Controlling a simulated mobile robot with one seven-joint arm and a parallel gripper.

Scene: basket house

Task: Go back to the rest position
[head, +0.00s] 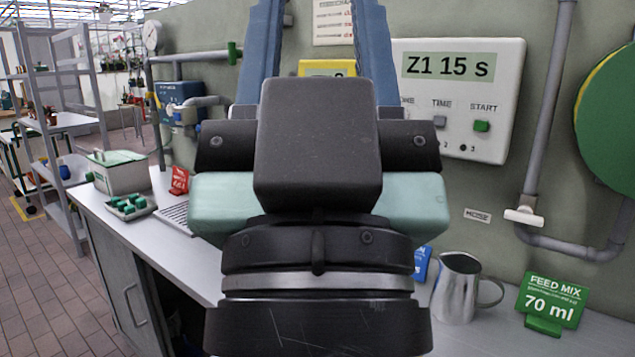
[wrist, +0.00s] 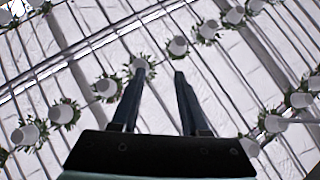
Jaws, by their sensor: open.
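My gripper (wrist: 160,72) points up toward the roof in the wrist view. Its two dark blue fingers stand apart with nothing between them. In the head view the arm is folded up in the middle of the picture, and the blue fingers rise on both sides of the dark wrist block. Their tips are cut off by the top edge. My gripper touches nothing that I can see. The arm hides the middle of the bench and part of the wall behind it.
A grey bench (head: 110,220) runs along the wall. A control panel (head: 458,95) reads "Z1 15 s". Hanging pots (wrist: 178,46) show overhead.

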